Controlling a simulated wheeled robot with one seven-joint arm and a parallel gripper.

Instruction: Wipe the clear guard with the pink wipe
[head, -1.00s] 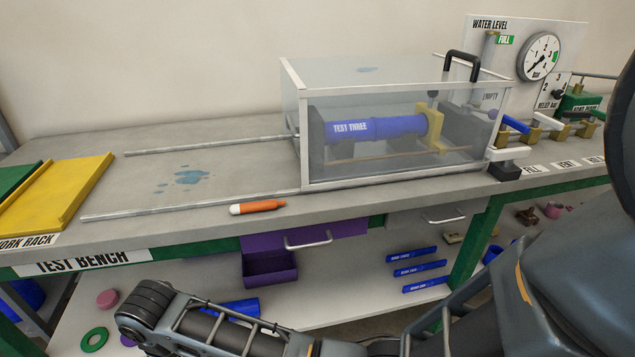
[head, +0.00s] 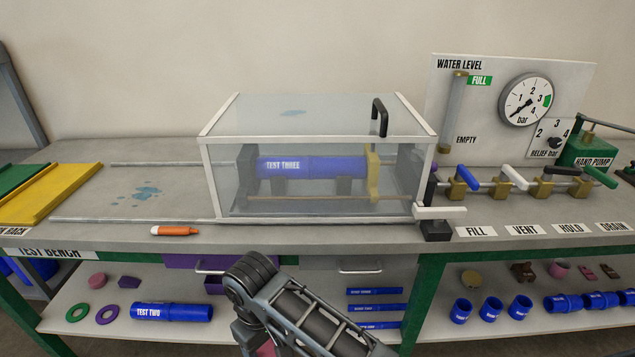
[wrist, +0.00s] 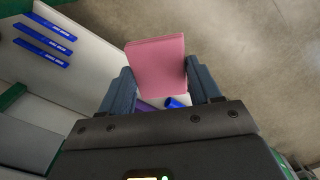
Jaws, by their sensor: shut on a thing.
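The clear guard (head: 315,172) is a see-through box with white edges on the test bench, closed over a blue pipe marked TEST THREE (head: 300,167). In the wrist view my gripper (wrist: 158,82) is shut on the pink wipe (wrist: 156,62), a flat square held between the two fingers. In the head view my arm is low in front of the bench, below the guard and apart from it. The gripper is mostly hidden behind the arm there, with a bit of pink (head: 266,349) showing at the bottom.
A black handle (head: 380,117) stands up from the guard's top at the right. Valves, a gauge (head: 529,100) and a hand pump (head: 590,150) are at the right.

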